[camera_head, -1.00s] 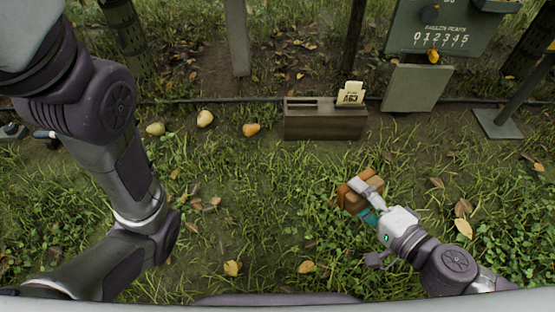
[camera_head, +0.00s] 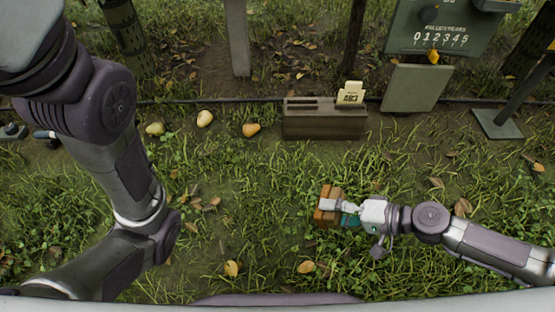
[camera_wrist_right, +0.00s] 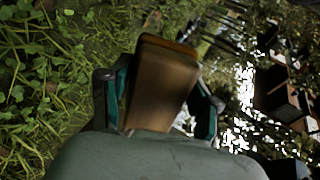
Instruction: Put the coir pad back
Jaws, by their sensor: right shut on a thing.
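My right gripper (camera_head: 340,207) is shut on a brown block-like pad (camera_head: 325,213), which I take to be the coir pad, and holds it over the grass right of the middle in the head view. In the right wrist view the brown pad (camera_wrist_right: 160,82) sits between the two teal-edged fingers of the gripper (camera_wrist_right: 160,100). The fingers hide part of the pad in the head view. My left arm comes in from the left, but its gripper is outside the picture.
A brown slotted box (camera_head: 325,124) with a cream card (camera_head: 351,94) stands at the back. Pears (camera_head: 204,119) lie on bare soil left of it. A green board (camera_head: 440,25) and a grey-green panel (camera_head: 415,88) stand at the back right.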

